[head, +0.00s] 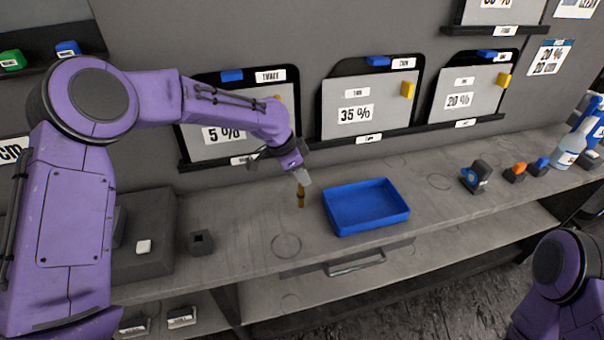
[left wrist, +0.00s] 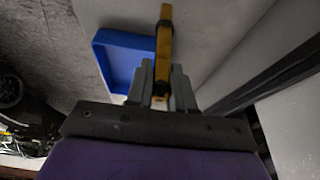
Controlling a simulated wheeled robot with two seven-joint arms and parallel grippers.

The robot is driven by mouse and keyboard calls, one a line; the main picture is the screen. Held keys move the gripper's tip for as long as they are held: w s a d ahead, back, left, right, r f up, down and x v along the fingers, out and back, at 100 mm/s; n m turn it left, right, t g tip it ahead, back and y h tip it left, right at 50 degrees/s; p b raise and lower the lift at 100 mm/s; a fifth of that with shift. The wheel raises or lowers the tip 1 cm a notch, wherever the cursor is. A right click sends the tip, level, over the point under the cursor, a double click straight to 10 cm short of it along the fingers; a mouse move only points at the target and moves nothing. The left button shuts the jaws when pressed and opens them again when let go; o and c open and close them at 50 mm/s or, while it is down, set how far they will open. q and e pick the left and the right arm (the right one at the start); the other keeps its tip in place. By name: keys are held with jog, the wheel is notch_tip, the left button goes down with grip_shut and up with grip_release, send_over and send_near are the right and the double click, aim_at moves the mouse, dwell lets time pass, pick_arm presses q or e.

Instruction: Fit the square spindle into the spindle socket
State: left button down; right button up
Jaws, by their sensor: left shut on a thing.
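My left gripper (head: 301,177) is shut on a slim yellow-brown piece, which looks to be the square spindle (head: 300,196). It hangs roughly upright above the bench, just left of the blue tray. In the left wrist view the spindle (left wrist: 164,45) sticks out from between the fingers of the left gripper (left wrist: 160,88). A small dark block with a square hole in its top, apparently the spindle socket (head: 201,242), stands on the bench to the left of the gripper, well apart from the spindle. Only part of my right arm shows at the lower right; its gripper is out of view.
A blue tray (head: 366,206) looks empty on the bench (head: 240,215). A dark raised block with a small white piece (head: 143,246) is at the left. Window-film panels (head: 366,105) line the wall behind. A tape holder (head: 476,176) and bottles (head: 568,150) stand at the right.

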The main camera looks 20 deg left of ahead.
pick_arm(q)
jog(key=shift+s+f, duration=0.15)
jog(key=shift+f, duration=0.3)
jog(key=shift+w+d+f, duration=0.1)
jog(key=shift+w+f, duration=0.15)
jog(key=shift+f, duration=0.2)
jog(key=c, duration=1)
grip_release()
jog(key=shift+s, duration=0.1)
